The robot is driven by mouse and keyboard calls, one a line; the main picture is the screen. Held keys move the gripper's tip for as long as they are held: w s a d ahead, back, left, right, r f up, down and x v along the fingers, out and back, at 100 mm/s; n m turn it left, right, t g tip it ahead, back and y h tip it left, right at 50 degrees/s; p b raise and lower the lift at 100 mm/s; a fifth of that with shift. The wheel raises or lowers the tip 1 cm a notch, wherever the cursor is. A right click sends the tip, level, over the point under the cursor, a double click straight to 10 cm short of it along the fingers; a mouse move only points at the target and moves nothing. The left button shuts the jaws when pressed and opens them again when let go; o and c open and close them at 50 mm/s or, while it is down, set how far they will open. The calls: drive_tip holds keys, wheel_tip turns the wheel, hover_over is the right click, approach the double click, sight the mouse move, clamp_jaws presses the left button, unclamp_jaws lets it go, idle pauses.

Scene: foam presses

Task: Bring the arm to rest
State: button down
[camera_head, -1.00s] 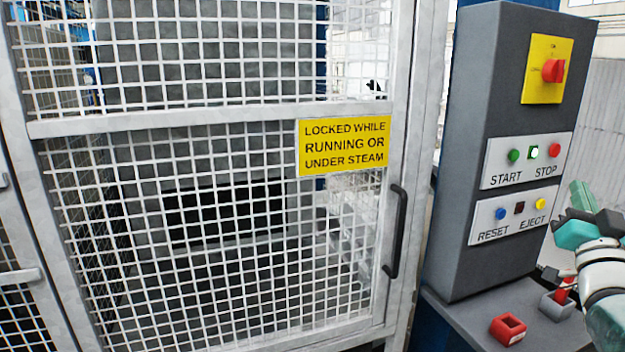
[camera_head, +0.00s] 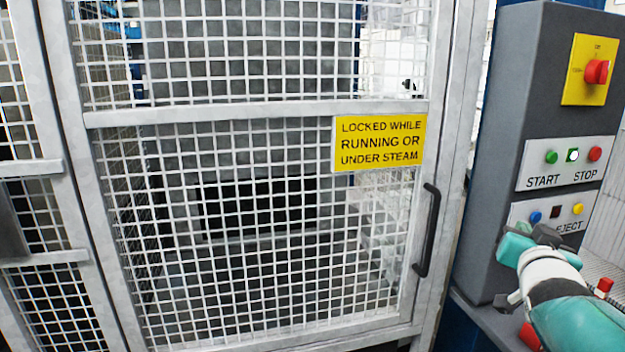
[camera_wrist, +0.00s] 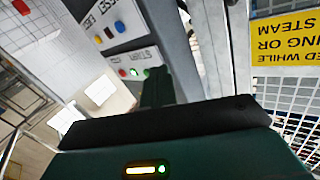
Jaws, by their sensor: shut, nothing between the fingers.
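My arm enters the head view at the lower right. My gripper (camera_head: 520,242) is in front of the lower part of the control box (camera_head: 510,130) and hides part of the RESET/EJECT plate (camera_head: 575,207). In the wrist view my gripper (camera_wrist: 156,88) shows as a dark green finger shape, shut with nothing held, against the control box with its START/STOP plate (camera_wrist: 135,66). I cannot tell the exact gap between gripper and box. The white lamp between START and STOP is lit.
A closed mesh guard door (camera_head: 260,230) with a black handle (camera_head: 428,230) fills the left and middle. A yellow sign (camera_head: 380,143) on it reads "LOCKED WHILE RUNNING OR UNDER STEAM". A red switch (camera_head: 597,71) is on the box. A red block (camera_head: 530,336) is partly hidden by my arm.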

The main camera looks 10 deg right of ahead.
drive_tip(key=s+a+f+n+g+y, duration=0.1)
drive_tip(key=a+f+n+g+y, duration=0.15)
drive_tip(key=a+f, duration=0.45)
drive_tip(key=s+a+f+n+g+y, duration=0.2)
drive_tip(key=a+f+y, duration=0.15)
drive_tip(key=a, duration=0.75)
drive_tip(key=s+a+f+n+g+y, duration=0.3)
drive_tip(key=s+a+f+n+g, duration=0.1)
drive_tip(key=s+a, duration=0.5)
drive_tip(key=shift+s+a+f+g, duration=0.4)
drive_tip(key=shift+a+f+g, duration=0.15)
drive_tip(key=shift+a+f, duration=0.55)
drive_tip(key=shift+a+r, duration=0.15)
drive_tip(key=shift+a, duration=0.05)
